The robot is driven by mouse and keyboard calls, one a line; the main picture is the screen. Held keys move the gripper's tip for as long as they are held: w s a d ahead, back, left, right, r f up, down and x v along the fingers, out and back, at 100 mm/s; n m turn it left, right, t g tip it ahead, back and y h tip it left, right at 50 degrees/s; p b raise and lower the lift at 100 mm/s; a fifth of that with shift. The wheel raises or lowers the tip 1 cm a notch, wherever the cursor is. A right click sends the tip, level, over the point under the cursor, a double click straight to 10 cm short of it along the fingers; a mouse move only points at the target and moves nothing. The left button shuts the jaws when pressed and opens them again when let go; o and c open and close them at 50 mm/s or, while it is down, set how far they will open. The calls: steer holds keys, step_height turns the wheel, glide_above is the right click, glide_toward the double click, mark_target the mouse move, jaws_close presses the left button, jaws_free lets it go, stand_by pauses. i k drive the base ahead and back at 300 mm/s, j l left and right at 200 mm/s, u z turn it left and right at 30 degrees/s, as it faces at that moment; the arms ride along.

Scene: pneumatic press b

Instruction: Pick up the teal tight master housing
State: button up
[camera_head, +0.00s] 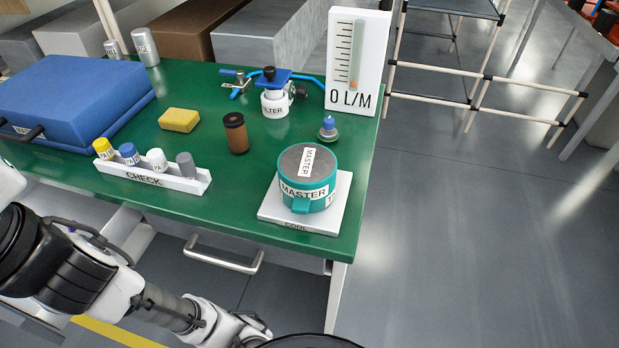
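The teal master housing (302,192) is a short round drum with a grey top and white labels reading MASTER. It sits upright on a white square plate (328,222) marked COOL, near the front right corner of the green table. A small teal tab sticks out at its front. My arm enters from the lower left, below and in front of the table edge. Its end runs out at the bottom of the picture, left of and below the housing, and the gripper's fingers are not visible.
The green table (225,210) also holds a white CHECK rack (185,181), a brown cylinder (236,136), a yellow sponge-like block (179,120), a filter unit (275,103), a small blue-topped part (328,128), a flow gauge (355,60) and a blue case (75,90).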

mark_target(307, 172)
steer(key=j+z, duration=0.15)
steer(key=z, duration=0.6)
steer(key=k+j+z, duration=0.15)
steer(key=j+z, duration=0.25)
steer(key=k+j+z, duration=0.2)
steer(key=j+z, duration=0.15)
steer(key=k+j, duration=0.1)
steer(key=j, duration=0.2)
steer(key=k+j+z, duration=0.1)
steer(key=k+j, duration=0.15)
steer(key=j, duration=0.3)
steer(key=i, duration=0.3)
